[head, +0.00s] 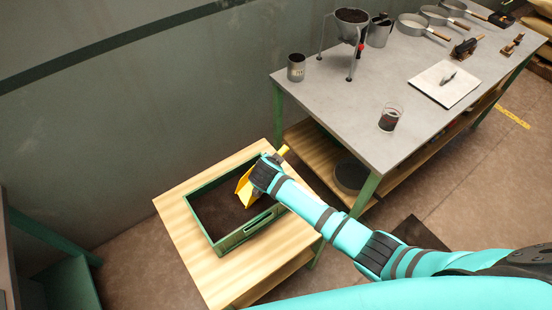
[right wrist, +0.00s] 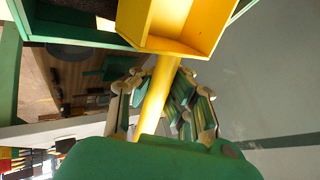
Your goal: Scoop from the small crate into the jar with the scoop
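The small green crate (head: 243,236) holds dark loose material and sits on a low wooden table. My right gripper (head: 264,174) is over the crate's right side, shut on the yellow handle of the scoop (head: 244,188). In the right wrist view the scoop (right wrist: 180,25) extends beyond the fingers of the gripper (right wrist: 158,92), and its inner walls look bare yellow. I cannot tell whether it touches the material. A clear glass jar (head: 391,113) with dark contents stands at the near edge of the grey table. My left gripper is out of view.
The grey table (head: 400,60) stands to the right of the wooden table (head: 185,228). It carries a metal can (head: 296,67), a funnel stand (head: 352,25), a white board (head: 445,82), several sieves and brushes. A wall stands behind.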

